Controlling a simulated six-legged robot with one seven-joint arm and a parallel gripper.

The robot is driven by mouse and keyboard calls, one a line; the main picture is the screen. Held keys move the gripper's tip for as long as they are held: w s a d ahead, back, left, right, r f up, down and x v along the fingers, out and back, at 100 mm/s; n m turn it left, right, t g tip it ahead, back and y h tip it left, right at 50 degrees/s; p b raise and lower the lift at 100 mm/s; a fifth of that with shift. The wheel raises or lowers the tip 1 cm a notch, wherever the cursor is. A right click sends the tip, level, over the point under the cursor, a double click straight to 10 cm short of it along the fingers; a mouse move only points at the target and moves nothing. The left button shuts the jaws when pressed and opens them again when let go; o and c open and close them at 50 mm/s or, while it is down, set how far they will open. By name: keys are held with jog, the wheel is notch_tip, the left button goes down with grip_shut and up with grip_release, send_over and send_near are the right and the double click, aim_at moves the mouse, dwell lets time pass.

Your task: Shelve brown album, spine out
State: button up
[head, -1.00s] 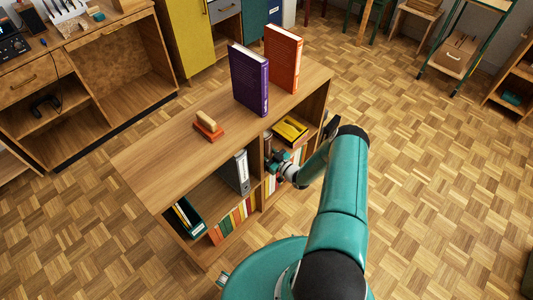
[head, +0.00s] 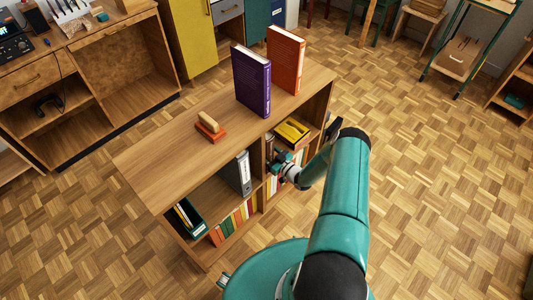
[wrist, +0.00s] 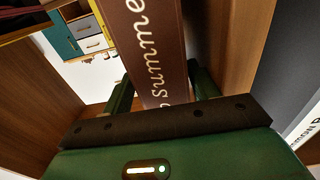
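The brown album (wrist: 152,40) stands in the wrist view with its lettered spine, reading "summer", facing my gripper (wrist: 160,85). One green finger lies along each side of the album, and the fingertips appear to press on it. In the head view, my gripper (head: 279,162) is at the front of the bookcase's right compartment. A thin brown strip of the album (head: 269,146) shows there beside the upright divider. The album's far end is hidden.
The wooden bookcase (head: 150,165) carries a purple book (head: 252,82), an orange book (head: 285,60) and a stamp-like block (head: 210,127) on top. A grey binder (head: 240,173) stands left of the divider. A yellow item (head: 292,130) lies in the right compartment.

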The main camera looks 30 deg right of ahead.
jog(key=shift+s+a+f, duration=0.25)
jog(key=shift+a+f, duration=0.05)
jog(key=shift+a, duration=0.1)
jog(key=shift+s+f, duration=0.2)
jog(key=v, duration=1.3)
jog(key=shift+d+r, duration=0.4)
jog(key=shift+d, duration=0.05)
jog(key=shift+s, duration=0.1)
